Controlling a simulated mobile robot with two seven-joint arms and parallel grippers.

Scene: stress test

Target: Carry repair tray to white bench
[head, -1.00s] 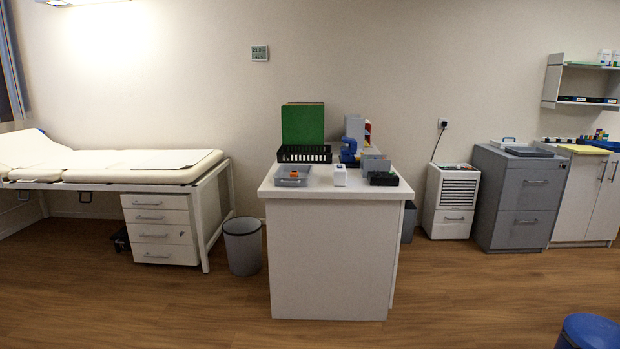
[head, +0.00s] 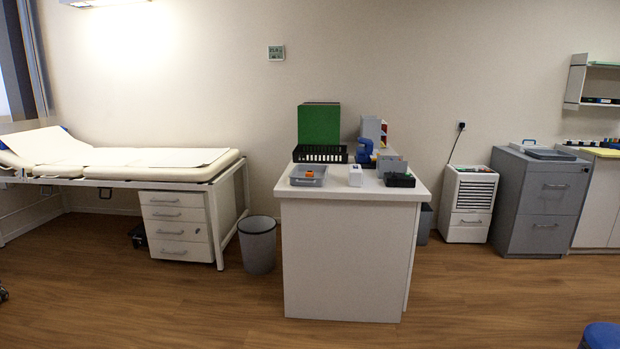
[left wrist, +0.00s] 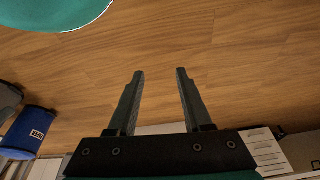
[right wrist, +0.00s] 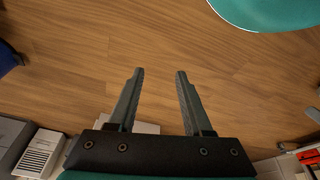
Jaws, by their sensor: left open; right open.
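A small grey tray (head: 307,182) with an orange item (head: 309,174) in it sits on the left front part of a white bench-like counter (head: 345,255) in the head view. It looks like the repair tray, though I cannot confirm that from the picture. My left gripper (left wrist: 160,73) is open and empty above bare wood floor in the left wrist view. My right gripper (right wrist: 160,73) is also open and empty above floor in the right wrist view. Neither gripper shows in the head view, and both are away from the tray.
The counter also holds a black basket (head: 320,154), a green panel (head: 319,125) and a white box (head: 355,176). A grey bin (head: 258,245) stands at its left, near an examination couch (head: 120,172). A grey cabinet (head: 540,205) stands right. Foreground floor is mostly clear.

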